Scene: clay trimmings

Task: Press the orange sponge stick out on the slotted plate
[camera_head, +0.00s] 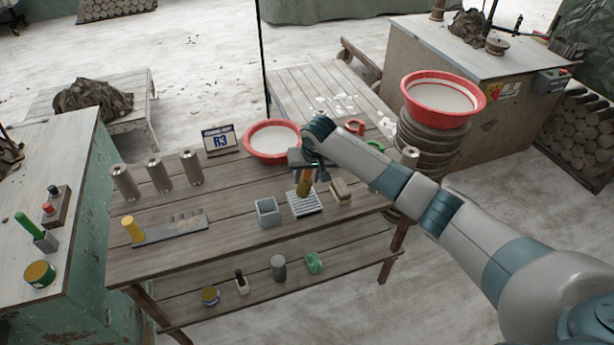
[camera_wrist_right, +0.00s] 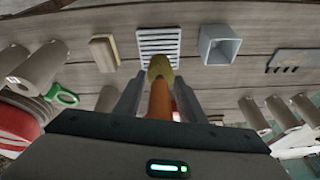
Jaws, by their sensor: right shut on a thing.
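The orange sponge stick (camera_wrist_right: 158,104) is held in my right gripper (camera_wrist_right: 157,92), its yellowish sponge end (camera_wrist_right: 160,67) pointing away from the jaws. In the head view my right gripper (camera_head: 304,166) is above the slotted plate, with the sponge end (camera_head: 304,188) pointing down. The slotted plate (camera_head: 308,208) is pale grey and lies flat on the wooden table; it also shows in the wrist view (camera_wrist_right: 160,52). The sponge overlaps the plate's edge in both views; I cannot tell whether it touches. My left gripper is not in view.
A grey square cup (camera_head: 268,212) stands left of the plate, and a wooden block (camera_head: 340,192) lies close on its right. A red-rimmed basin (camera_head: 270,141) is behind. A notched rack (camera_head: 180,228) with a yellow-topped stick (camera_head: 132,228) is at left.

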